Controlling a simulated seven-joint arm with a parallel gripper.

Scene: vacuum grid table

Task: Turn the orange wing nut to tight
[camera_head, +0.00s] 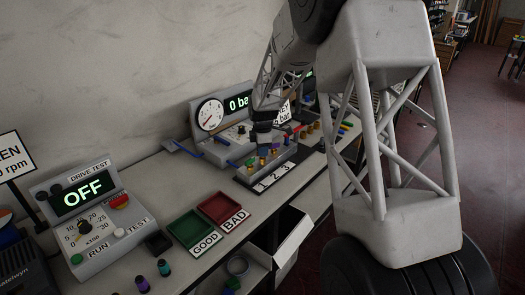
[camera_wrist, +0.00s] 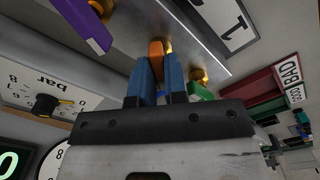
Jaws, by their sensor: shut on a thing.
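The orange wing nut (camera_wrist: 156,48) shows in the wrist view between the tips of my gripper's two blue fingers, by a brass stud on a grey metal block (camera_wrist: 125,50). My gripper (camera_wrist: 158,66) is shut on it. The nut's lower part is hidden by the fingers. In the head view my gripper (camera_head: 262,145) points down over the block marked 1 2 3 (camera_head: 270,179), and I cannot make out the orange nut clearly there.
A purple wing nut (camera_wrist: 84,28) and a green one (camera_wrist: 199,92) sit close on either side. A gauge box (camera_head: 210,115) stands behind. A green tray (camera_head: 190,229) and a red tray (camera_head: 221,207) lie in front on the bench.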

